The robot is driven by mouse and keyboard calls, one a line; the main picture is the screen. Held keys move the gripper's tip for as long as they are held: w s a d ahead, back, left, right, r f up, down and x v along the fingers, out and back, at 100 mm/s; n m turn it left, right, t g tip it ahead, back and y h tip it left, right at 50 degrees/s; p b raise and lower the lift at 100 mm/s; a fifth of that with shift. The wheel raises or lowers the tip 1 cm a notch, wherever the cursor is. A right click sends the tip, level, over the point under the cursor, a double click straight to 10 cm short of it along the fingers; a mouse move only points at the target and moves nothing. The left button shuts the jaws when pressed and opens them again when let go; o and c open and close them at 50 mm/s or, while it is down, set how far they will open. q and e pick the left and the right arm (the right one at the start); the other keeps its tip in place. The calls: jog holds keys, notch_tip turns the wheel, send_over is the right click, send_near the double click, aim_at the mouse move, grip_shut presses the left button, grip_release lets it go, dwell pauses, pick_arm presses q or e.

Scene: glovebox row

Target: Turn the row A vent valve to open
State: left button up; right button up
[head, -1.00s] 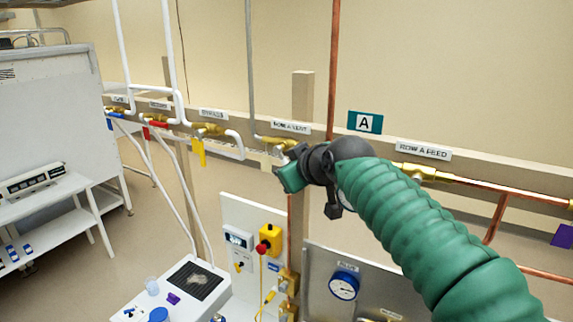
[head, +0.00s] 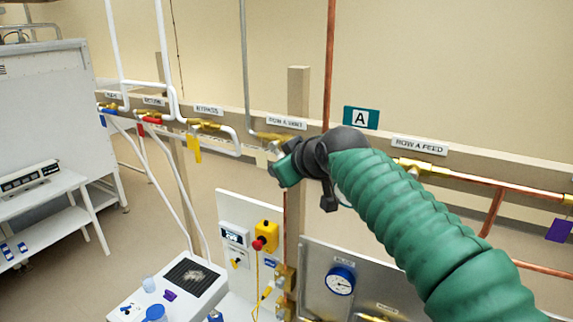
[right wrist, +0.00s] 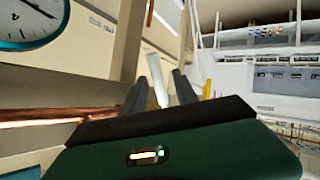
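The row A vent valve (head: 268,137) is a brass fitting on the wall rail, below the label "ROW A VENT" (head: 287,122). My right gripper (head: 276,158) is at the valve, and my green hand and arm hide part of it. In the right wrist view, a pale white handle (right wrist: 157,82) stands between the two dark fingers of my right gripper (right wrist: 160,90). The fingers look apart, with narrow gaps beside the handle; contact is not clear. My left gripper is not in view.
A brass valve on the copper "ROW A FEED" line (head: 420,167) is to the right. Several valves with coloured handles line the rail to the left. A panel with a gauge (head: 341,281) and a yellow box with a red button (head: 266,237) stand below.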

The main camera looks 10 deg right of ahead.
jog(key=shift+s+d+r+b, duration=0.1)
jog(key=shift+s+d+b, duration=0.05)
jog(key=shift+s+b, duration=0.2)
jog(key=b+v, duration=0.5)
jog(key=v, duration=1)
jog(key=shift+s+r+b, duration=0.25)
jog(key=shift+s+b, duration=0.05)
jog(key=shift+b, duration=0.05)
